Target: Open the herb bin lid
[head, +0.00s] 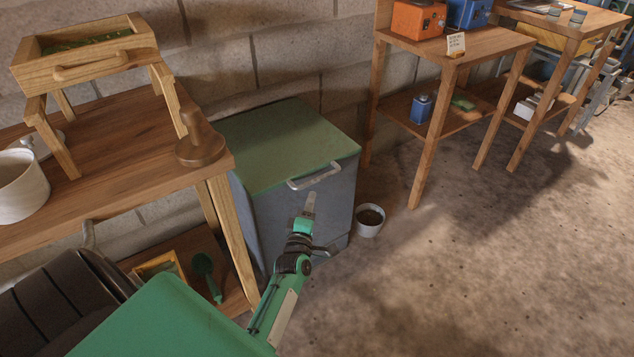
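The herb bin (300,220) is a grey-blue box on the floor against the block wall, beside the left table. Its flat green lid (285,140) lies closed on top. A pale bar handle (314,177) sits at the lid's front edge. A small gap shows between fingertip and handle, and I see no contact. The fingers overlap in this view, so their opening is unclear. My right gripper is out of view.
A wooden table (120,150) stands close on the left, with a pestle-like wooden piece (200,145) near its corner and a herb tray (90,50) on legs.

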